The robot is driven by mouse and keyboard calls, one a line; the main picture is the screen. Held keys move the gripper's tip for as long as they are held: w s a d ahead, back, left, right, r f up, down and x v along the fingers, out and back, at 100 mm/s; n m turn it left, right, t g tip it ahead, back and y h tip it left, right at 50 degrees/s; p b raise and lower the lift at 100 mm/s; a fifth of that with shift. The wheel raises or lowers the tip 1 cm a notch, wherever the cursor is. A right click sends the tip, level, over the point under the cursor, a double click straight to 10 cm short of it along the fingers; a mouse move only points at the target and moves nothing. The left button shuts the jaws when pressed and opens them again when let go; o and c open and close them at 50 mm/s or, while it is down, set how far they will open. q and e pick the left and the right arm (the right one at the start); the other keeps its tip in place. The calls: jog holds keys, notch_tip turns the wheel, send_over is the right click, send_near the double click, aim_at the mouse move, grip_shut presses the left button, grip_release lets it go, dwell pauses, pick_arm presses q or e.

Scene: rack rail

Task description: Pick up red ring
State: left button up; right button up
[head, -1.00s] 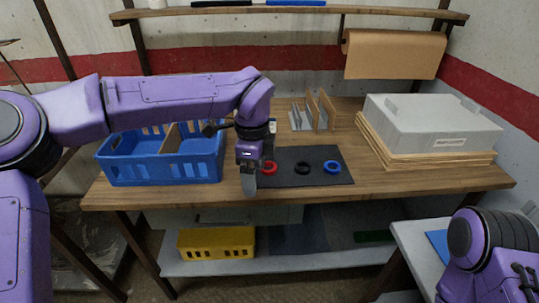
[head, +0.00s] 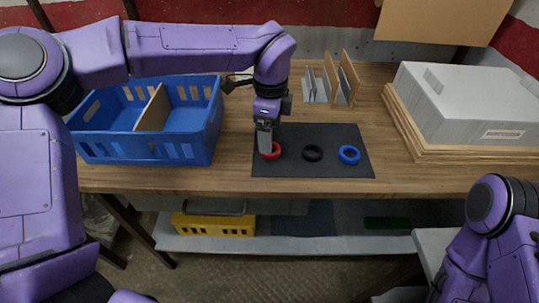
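The red ring (head: 276,153) lies on the left part of a dark mat (head: 312,170) on the wooden table. My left gripper (head: 266,150) points down right at the ring and covers its left part. Its fingers are seen edge-on, so I cannot tell whether they are open or shut, or whether they touch the ring. A black ring (head: 312,153) and a blue ring (head: 349,155) lie to the right on the same mat. My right arm shows at the lower right, but its gripper is out of view.
A blue crate (head: 190,150) with a divider stands left of the mat. A rack with upright boards (head: 330,85) stands behind it. A grey box (head: 465,105) on stacked boards sits at the right. A yellow bin (head: 213,224) is on the lower shelf.

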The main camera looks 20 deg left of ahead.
aim_at(275, 155)
pick_arm(q)
jog(key=f+b, duration=0.1)
jog(key=f, duration=0.1)
jog(key=f+b, duration=0.1)
jog(key=f, duration=0.2)
jog(key=shift+w+d+f+b, duration=0.1)
jog(key=shift+w+b, duration=0.1)
jog(key=shift+b, duration=0.2)
jog(key=shift+s, duration=0.1)
jog(key=c, duration=1.1)
jog(key=shift+c, duration=0.2)
